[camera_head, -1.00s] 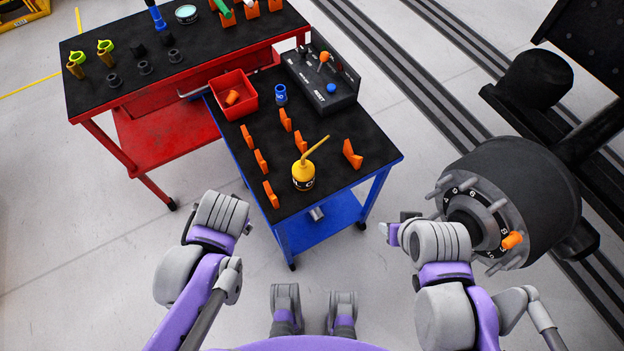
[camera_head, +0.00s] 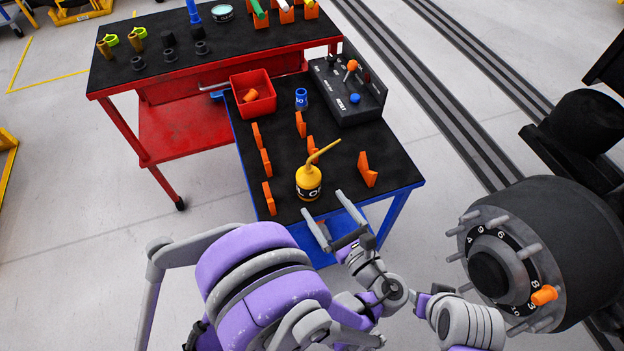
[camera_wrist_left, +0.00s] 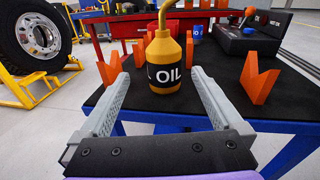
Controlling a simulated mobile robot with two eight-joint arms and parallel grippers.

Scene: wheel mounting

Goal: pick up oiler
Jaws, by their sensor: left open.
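The oiler (camera_head: 309,182) is a yellow can with a black label and a long angled spout. It stands upright on the black top of the blue table (camera_head: 345,196), near its front edge. In the left wrist view the oiler (camera_wrist_left: 163,62) stands beyond and between the fingers, its label reading OIL. My left gripper (camera_head: 333,218) is open and empty at the table's front edge, just short of the oiler, with its fingers pointing towards it. My right arm shows at the lower right, but its gripper cannot be made out.
Orange holders (camera_head: 367,170) stand around the oiler. A red bin (camera_head: 253,93), a blue cup (camera_head: 301,98) and a control box (camera_head: 346,88) are farther back. A red workbench (camera_head: 185,131) adjoins at back left. A large wheel hub (camera_head: 500,262) is at right.

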